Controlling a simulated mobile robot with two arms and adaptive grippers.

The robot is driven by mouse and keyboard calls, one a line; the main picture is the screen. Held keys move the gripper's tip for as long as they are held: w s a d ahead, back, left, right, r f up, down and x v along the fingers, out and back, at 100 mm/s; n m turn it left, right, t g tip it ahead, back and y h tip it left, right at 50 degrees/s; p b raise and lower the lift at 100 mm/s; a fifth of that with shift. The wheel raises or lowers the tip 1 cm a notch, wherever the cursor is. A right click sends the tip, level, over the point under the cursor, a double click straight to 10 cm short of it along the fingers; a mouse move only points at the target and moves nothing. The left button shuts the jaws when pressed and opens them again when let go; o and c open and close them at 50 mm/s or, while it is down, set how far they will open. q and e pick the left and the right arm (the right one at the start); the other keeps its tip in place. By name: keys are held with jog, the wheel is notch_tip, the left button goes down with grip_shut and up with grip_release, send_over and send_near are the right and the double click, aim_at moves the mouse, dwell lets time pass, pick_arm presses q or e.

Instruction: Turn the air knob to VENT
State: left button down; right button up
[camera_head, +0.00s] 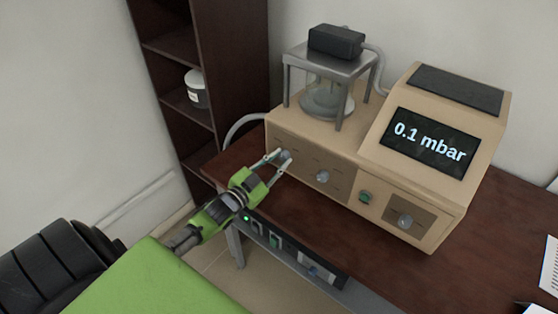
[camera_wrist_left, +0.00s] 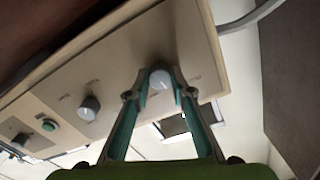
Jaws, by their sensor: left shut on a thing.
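The beige vacuum unit (camera_head: 311,151) stands on the desk, and its display (camera_head: 430,143) reads 0.1 mbar. A grey knob (camera_head: 285,155) sits at the far left of its front panel; it also shows in the left wrist view (camera_wrist_left: 160,79). I cannot read its label, so I cannot tell for sure that it is the air knob. My left gripper (camera_head: 275,161) has its two fingers on either side of this knob, shut on it; its fingers also show in the left wrist view (camera_wrist_left: 160,88). My right gripper is not in view.
A second knob (camera_head: 323,177), a green button (camera_head: 366,197) and a third knob (camera_head: 405,221) lie to the right on the panel. A metal stand (camera_head: 330,64) with a glass vessel (camera_head: 326,100) is on top. The dark desk (camera_head: 300,213) is clear in front.

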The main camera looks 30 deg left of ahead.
pick_arm(q)
jog(key=m+b, duration=0.1)
jog(key=m, duration=0.4)
jog(key=shift+m, duration=0.3)
jog(key=m+b, duration=0.1)
jog(key=m, duration=0.4)
jog(key=shift+m, duration=0.3)
jog(key=c, duration=1.8)
grip_release()
jog(key=s, duration=0.8)
jog(key=s+a, duration=0.1)
jog(key=s, duration=0.3)
jog(key=shift+r, duration=0.1)
